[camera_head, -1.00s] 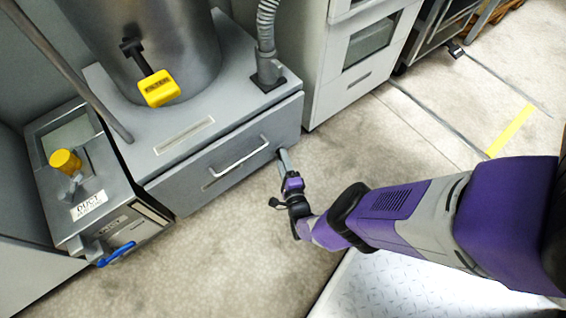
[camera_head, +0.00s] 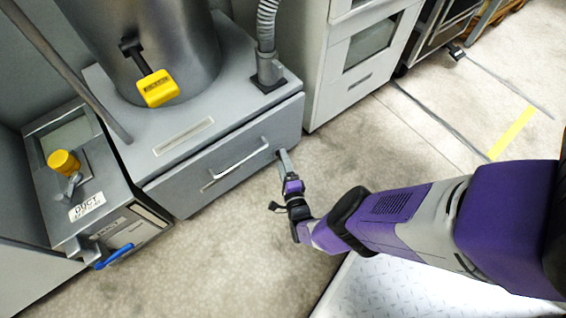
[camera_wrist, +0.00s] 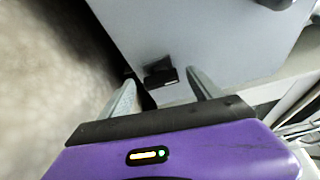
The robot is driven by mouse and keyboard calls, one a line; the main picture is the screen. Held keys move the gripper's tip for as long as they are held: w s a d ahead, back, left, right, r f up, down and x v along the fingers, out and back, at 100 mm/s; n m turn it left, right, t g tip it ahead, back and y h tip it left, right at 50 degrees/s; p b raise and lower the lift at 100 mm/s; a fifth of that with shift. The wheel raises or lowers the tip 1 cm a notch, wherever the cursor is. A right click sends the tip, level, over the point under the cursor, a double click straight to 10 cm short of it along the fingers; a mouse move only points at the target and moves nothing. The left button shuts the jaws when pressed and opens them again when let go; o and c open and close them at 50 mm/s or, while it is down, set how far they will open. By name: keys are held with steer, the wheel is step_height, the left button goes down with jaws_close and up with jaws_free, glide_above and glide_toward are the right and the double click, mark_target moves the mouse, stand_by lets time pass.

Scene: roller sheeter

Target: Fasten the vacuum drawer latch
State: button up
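The grey vacuum drawer (camera_head: 190,196) is in the base below the metal drum, with a bar handle (camera_head: 238,164) across its front. It looks shut. A small black latch (camera_wrist: 160,74) sticks out from the grey drawer front in the wrist view. My gripper (camera_wrist: 160,80) is open, with one finger on each side of the latch. I cannot tell whether either finger touches it. In the head view my gripper (camera_head: 284,160) is at the right end of the drawer front, right of the handle, and its fingers largely hide the latch.
A duct box (camera_head: 90,205) with a yellow knob (camera_head: 63,162) and a blue lever (camera_head: 114,256) stands left of the drawer. A white cabinet (camera_head: 350,75) stands to the right. A grey hose (camera_head: 267,35) rises from the base top. The floor (camera_head: 225,255) before the drawer is clear.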

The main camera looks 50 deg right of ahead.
steer(key=p+v, duration=0.1)
steer(key=v, duration=0.6)
steer(key=shift+s+a+p, duration=0.25)
steer(key=shift+s+p, duration=0.05)
steer(key=shift+p, duration=0.1)
steer(key=shift+r, duration=0.1)
stand_by(0.6)
